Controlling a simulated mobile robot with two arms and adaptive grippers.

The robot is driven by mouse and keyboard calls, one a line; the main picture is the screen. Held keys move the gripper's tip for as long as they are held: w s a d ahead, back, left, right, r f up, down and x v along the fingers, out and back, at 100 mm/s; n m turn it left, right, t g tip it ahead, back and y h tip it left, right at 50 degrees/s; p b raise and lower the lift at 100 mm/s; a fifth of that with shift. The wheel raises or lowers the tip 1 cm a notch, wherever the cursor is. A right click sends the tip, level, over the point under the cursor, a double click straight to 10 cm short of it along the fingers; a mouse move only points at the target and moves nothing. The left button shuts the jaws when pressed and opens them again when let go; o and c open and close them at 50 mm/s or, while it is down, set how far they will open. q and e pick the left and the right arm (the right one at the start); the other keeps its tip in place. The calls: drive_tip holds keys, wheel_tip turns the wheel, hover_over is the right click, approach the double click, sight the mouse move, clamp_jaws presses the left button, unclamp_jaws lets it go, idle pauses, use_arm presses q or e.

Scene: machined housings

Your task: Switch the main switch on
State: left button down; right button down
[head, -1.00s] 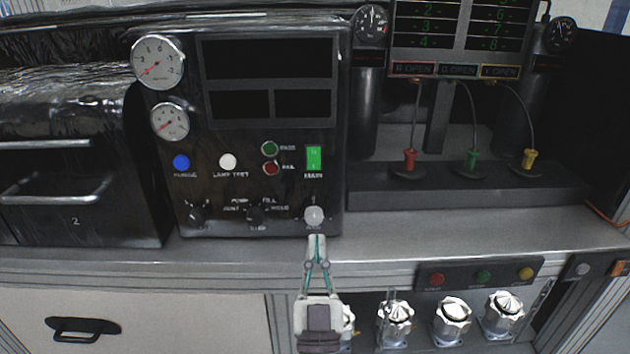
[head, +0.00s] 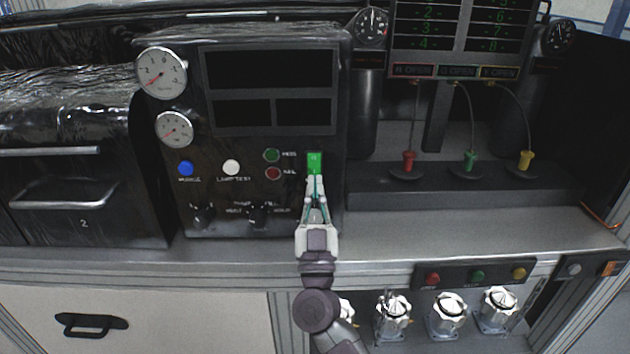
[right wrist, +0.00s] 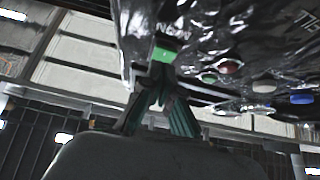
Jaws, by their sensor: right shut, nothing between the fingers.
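The main switch (head: 314,162) is a green rocker on the right of the black control panel (head: 215,225). In the head view it looks bright green, and its lower part is hidden by my gripper. My right gripper (head: 315,178) is shut and empty, with its fingertips at the lower part of the switch. In the right wrist view the green switch (right wrist: 163,54) shows just beyond the fingertips (right wrist: 158,72). I cannot tell for certain whether they touch it. My left gripper is in neither view.
A green lamp (head: 271,155) and a red lamp (head: 273,173) sit left of the switch. A blue button (head: 186,168), a white button (head: 231,167) and dark knobs (head: 258,215) are also on the panel. Silver knobs (head: 449,314) stand below the counter edge (head: 400,258).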

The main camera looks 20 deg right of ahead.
drive_tip(key=shift+w+d+f, duration=0.1)
drive_tip(key=shift+w+d, duration=0.1)
drive_tip(key=shift+w, duration=0.5)
drive_tip(key=shift+s, duration=0.1)
drive_tip(key=shift+w+f+b, duration=0.2)
drive_tip(key=shift+f+b, duration=0.15)
drive_tip(key=shift+b, duration=0.5)
drive_tip(key=shift+w+d+r+t+b, duration=0.1)
drive_tip(key=shift+r+t+b, duration=0.05)
drive_tip(key=shift+t+b, duration=0.2)
drive_tip(key=shift+w, duration=0.15)
drive_tip(key=shift+p, duration=0.3)
